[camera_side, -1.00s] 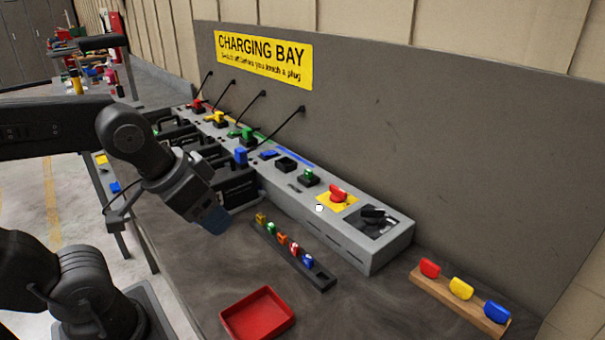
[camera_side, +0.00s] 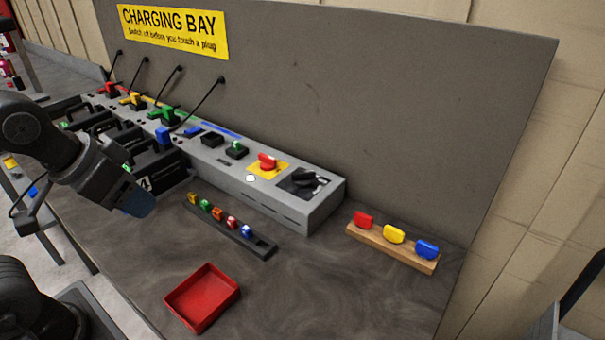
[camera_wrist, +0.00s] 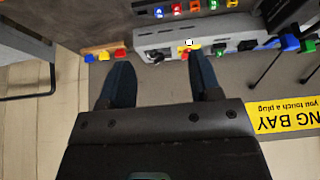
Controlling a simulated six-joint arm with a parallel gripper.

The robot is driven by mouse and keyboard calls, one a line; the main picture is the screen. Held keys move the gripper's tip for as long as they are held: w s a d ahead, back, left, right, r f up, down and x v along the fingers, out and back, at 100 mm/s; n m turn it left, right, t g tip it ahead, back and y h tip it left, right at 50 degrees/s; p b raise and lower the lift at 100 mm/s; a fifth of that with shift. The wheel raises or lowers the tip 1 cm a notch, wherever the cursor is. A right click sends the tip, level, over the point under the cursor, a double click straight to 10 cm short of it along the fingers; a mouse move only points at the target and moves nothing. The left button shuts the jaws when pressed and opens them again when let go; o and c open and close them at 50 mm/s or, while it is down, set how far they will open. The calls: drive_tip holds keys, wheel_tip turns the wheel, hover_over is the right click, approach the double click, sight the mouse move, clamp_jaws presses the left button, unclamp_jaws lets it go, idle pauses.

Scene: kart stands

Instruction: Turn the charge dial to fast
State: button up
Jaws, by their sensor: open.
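The charging console (camera_side: 320,212) is a long grey box along the back panel. At its right end is a black dial (camera_side: 304,180) on a dark plate; I take it for the charge dial, and its setting is too small to read. Next to it, a red knob (camera_side: 267,161) sits on a yellow plate. My gripper (camera_side: 140,203) hangs above the bench, left of and apart from the dial. In the wrist view its two fingers (camera_wrist: 160,60) are wide apart with nothing between them; the console's dial end (camera_wrist: 158,55) shows beyond them.
A black rack (camera_side: 262,247) of small coloured pieces lies before the console. A red tray (camera_side: 203,297) is at the front. A wooden strip (camera_side: 392,249) with red, yellow and blue pieces lies right. Batteries and cabled plugs (camera_side: 168,117) stand left. Bare bench surrounds the tray.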

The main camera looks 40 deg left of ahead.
drive_tip(key=w+r+n, duration=0.1)
drive_tip(key=w+n, duration=0.1)
drive_tip(key=w, duration=0.1)
drive_tip(key=w+r+n, duration=0.1)
drive_tip(key=w+n, duration=0.2)
drive_tip(key=w+r+n, duration=0.1)
drive_tip(key=w+n, duration=0.1)
drive_tip(key=w, duration=0.1)
drive_tip(key=shift+w+d+r+n+g+h, duration=0.15)
drive_tip(key=shift+d+r+n+g+h, duration=0.15)
drive_tip(key=shift+d+g+h, duration=0.1)
drive_tip(key=c, duration=0.3)
drive_tip(key=n+g+h, duration=0.2)
drive_tip(key=n, duration=1.7)
hover_over(303, 172)
drive_tip(key=s+a, duration=0.4)
wheel_tip(303, 172, down, 6)
drive_tip(key=x, duration=1.3)
drive_tip(key=shift+w+d, duration=0.4)
clamp_jaws()
